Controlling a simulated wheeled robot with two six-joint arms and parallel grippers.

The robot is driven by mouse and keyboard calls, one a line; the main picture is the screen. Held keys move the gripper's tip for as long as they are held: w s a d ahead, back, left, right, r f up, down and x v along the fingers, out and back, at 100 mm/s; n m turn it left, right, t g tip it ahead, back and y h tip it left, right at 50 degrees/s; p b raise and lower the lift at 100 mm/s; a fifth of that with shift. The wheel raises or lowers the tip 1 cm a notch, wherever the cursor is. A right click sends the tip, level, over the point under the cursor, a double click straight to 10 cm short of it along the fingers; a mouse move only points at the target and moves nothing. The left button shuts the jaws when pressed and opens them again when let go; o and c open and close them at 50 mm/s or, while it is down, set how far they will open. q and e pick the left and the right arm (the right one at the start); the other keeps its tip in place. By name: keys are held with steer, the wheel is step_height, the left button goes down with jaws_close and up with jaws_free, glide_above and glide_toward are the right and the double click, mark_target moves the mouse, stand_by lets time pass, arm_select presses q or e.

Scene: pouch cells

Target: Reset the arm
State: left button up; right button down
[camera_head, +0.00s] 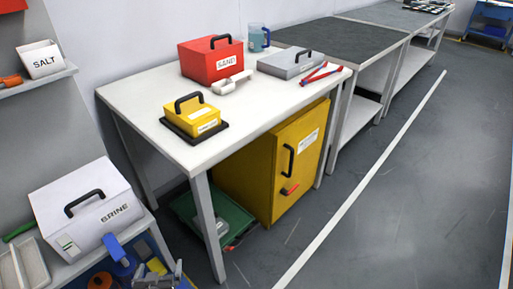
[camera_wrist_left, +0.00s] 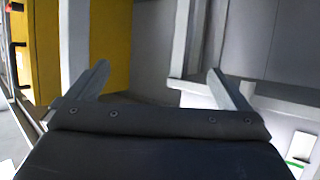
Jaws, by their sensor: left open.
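My left gripper (camera_head: 162,275) shows at the bottom edge of the head view, beside the low shelf with the BRINE box. Most of its arm is out of the frame. In the left wrist view its two grey fingers (camera_wrist_left: 160,82) stand wide apart with nothing between them. The gripper is open and empty. Part of a yellow cabinet shows behind the left finger in that view. My right gripper is in neither view.
A white table (camera_head: 150,105) carries a red SAND box (camera_head: 207,68), a yellow case (camera_head: 190,118), a grey case (camera_head: 285,67) and red tongs. A yellow cabinet (camera_head: 258,175) stands beneath. A white BRINE box (camera_head: 90,208) is at left. Floor at right is clear.

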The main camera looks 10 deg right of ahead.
arm_select(q)
steer(key=s+a+f+g+p, duration=0.2)
steer(key=s+f+g+p, duration=0.1)
steer(key=s, duration=1.1)
steer(key=s+a+f+g+p, duration=0.3)
steer(key=s+g+p, duration=0.2)
steer(key=s, duration=1)
steer(key=s+a+f+g+y+p, duration=0.1)
steer(key=s+p, duration=0.5)
steer(key=s, duration=0.9)
step_height(320, 180, down, 2)
steer(key=a+g, duration=0.1)
steer(key=g, duration=0.2)
steer(key=shift+a, duration=0.25)
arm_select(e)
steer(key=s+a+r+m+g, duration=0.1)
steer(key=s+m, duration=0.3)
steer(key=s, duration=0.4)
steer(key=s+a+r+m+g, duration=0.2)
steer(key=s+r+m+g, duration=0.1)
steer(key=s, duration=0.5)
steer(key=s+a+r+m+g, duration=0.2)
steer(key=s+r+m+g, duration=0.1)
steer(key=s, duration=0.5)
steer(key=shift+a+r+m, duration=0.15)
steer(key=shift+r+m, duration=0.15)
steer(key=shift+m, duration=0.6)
